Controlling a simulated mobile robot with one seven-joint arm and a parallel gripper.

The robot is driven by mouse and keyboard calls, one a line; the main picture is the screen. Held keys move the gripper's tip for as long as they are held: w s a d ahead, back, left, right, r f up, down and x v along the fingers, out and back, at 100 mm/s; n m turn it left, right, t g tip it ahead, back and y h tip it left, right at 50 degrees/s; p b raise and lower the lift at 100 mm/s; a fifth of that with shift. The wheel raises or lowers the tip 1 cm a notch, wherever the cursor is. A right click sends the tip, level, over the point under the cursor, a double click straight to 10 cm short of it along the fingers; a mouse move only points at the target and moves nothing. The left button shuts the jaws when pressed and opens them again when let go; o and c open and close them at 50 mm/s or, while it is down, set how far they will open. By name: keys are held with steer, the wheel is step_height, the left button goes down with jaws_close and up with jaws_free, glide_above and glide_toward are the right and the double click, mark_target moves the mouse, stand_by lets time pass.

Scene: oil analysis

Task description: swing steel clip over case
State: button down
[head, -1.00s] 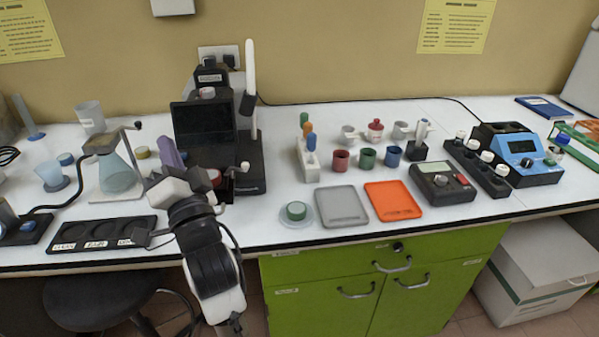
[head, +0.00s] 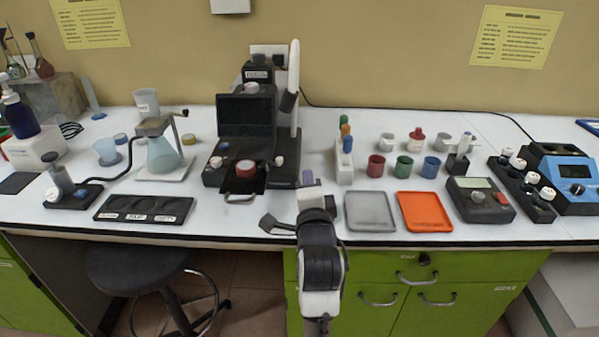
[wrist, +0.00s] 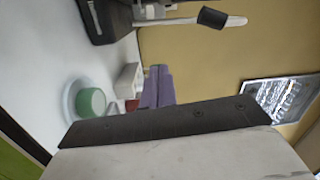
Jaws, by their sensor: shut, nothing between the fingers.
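The black instrument (head: 246,118) stands at the back of the bench, with a dark screen. A round case with a red top (head: 246,168) sits on its low front deck. A curved steel piece (head: 240,198), which looks like the clip, hangs at the front edge of the instrument below the case. It lies in front of the case, not over it. My gripper (head: 308,179) is to the right of the case and clip, apart from both. Its purple fingers (wrist: 156,88) are shut and empty in the wrist view. The wrist view does not clearly show the clip or case.
A green jar (wrist: 91,102) on a pale dish shows in the wrist view; my arm hides it in the head view. Grey (head: 370,211) and orange (head: 424,211) trays lie right of my arm. A black three-well tray (head: 143,208) and flask stand (head: 163,165) are left.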

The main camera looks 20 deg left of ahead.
mark_target(271, 162)
steer(key=w+a+p, duration=0.3)
steer(key=w+a, duration=0.2)
steer(key=a, duration=0.1)
steer(key=shift+w+a+p, duration=0.2)
steer(key=shift+w+p, duration=0.1)
steer(key=shift+w, duration=0.1)
steer(key=shift+s+a, duration=0.15)
steer(key=shift+s, duration=0.5)
stand_by(0.5)
steer(key=shift+s+a+b, duration=0.45)
steer(key=shift+s, duration=0.2)
steer(key=shift+s+a+b, duration=0.45)
steer(key=shift+s, duration=0.15)
steer(key=shift+d, duration=0.1)
